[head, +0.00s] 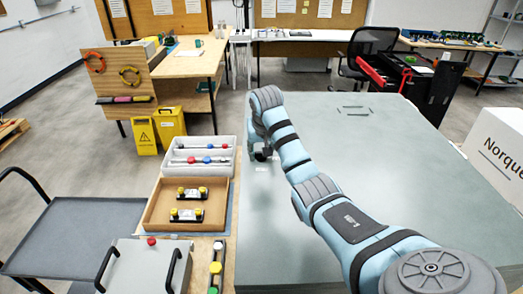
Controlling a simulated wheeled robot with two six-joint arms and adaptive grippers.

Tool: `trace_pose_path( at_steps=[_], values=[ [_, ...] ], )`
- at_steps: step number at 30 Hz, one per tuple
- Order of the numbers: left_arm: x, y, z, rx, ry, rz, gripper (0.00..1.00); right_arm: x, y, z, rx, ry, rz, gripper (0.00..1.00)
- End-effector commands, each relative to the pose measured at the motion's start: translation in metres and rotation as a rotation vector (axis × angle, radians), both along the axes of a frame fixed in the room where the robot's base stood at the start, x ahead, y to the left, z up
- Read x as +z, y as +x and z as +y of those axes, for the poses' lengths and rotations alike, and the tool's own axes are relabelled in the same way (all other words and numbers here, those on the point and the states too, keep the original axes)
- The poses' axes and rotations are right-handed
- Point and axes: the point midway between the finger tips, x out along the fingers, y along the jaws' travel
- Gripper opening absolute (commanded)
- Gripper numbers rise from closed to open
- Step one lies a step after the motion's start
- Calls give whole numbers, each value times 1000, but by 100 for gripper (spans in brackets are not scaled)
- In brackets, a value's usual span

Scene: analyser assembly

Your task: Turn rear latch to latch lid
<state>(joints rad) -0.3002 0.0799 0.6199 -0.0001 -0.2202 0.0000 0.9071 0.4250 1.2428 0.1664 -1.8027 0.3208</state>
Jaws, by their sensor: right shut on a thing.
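A light grey box (135,270) with two black handles stands at the bottom left, cut off by the lower edge. A red knob (151,241) sits at its far edge; it may be the rear latch, but I cannot tell which way it is turned. My right gripper (261,155) is far from the box, low over the grey-green table just right of the white tray. It is small and dark in the picture, partly hidden by my wrist. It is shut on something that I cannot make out. My left gripper is not in view.
A white tray (231,146) with coloured pieces and a wooden tray (149,215) with two yellow-and-black parts lie beyond the box. A strip with coloured buttons (216,268) is right of it. The large table (370,150) is mostly clear. A grey cart (75,230) stands left.

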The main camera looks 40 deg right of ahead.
Motion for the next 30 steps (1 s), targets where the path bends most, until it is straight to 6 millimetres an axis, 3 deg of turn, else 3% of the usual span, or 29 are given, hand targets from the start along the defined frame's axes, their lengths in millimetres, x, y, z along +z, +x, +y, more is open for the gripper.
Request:
trace_pose_path(
  at_steps=[9, 22, 23, 24, 27, 30],
  values=[
    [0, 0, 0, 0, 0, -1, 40, 2, 2, 0, -110, -2, -7, 10],
    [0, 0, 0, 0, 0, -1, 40, 2, 2, 0, -123, -2, -8, 10],
    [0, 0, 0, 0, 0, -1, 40, 2, 2, 0, -123, -2, -8, 40],
    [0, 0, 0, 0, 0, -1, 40, 2, 2, 0, -124, -2, -7, 46],
    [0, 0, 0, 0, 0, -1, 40, 1, 1, 0, -123, -2, -5, 58],
    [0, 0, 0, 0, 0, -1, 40, 1, 1, 0, -123, -1, -4, 58]
  ],
)
